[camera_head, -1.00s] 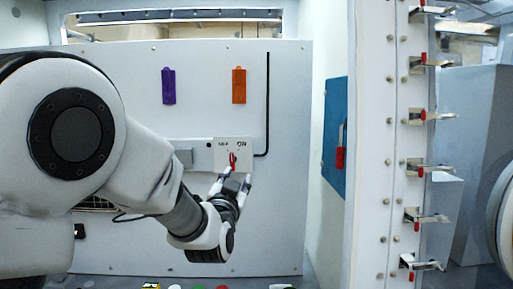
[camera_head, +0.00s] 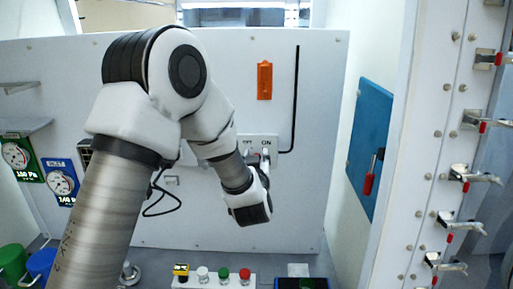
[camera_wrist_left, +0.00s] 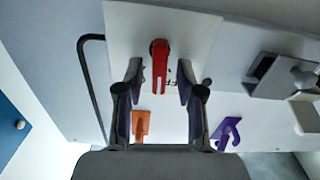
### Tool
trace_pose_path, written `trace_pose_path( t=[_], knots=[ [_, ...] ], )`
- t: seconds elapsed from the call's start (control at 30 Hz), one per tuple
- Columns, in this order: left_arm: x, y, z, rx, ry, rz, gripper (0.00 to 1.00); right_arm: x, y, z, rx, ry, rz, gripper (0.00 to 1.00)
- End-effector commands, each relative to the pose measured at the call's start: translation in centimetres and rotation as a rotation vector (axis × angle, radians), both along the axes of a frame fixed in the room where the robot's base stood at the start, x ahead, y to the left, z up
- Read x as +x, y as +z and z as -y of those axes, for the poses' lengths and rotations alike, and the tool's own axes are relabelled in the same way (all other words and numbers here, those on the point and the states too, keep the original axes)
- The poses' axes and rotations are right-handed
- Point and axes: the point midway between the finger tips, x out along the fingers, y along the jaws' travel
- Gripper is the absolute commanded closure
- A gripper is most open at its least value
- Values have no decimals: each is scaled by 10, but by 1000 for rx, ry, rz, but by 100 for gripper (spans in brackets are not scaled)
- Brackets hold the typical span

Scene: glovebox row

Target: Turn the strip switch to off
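The strip switch is a white plate (camera_head: 272,140) on the grey wall panel, marked OFF on its left and ON on its right in the head view. Its red lever (camera_wrist_left: 160,66) shows clearly in the left wrist view, pointing down in that picture. My left gripper (camera_wrist_left: 158,77) is open, with one finger on each side of the lever and a visible gap on both sides. In the head view my left gripper (camera_head: 259,158) is at the plate and largely hides the lever. My right gripper is not in view.
An orange tag (camera_head: 264,80) hangs above the plate, and a black cable (camera_head: 295,100) runs down to its right. A blue panel with a red handle (camera_head: 370,176) stands further right. Buttons (camera_head: 223,274) line the bench below; two gauges (camera_head: 62,182) are at left.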

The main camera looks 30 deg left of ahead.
Motion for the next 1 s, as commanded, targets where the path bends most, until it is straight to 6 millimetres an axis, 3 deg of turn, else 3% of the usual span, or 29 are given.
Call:
trace_pose_path(
  t=[0.27,0.37,0.4,0.97,1.0],
  knots=[
    [5,0,-3,1,-1,0,62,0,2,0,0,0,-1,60],
    [5,0,-3,1,-1,0,94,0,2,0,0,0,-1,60],
    [5,0,-3,1,-1,0,100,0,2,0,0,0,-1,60],
    [6,0,-1,73,-1,-45,100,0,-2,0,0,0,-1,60],
    [6,0,-1,73,-1,-45,81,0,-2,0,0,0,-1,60]
  ],
)
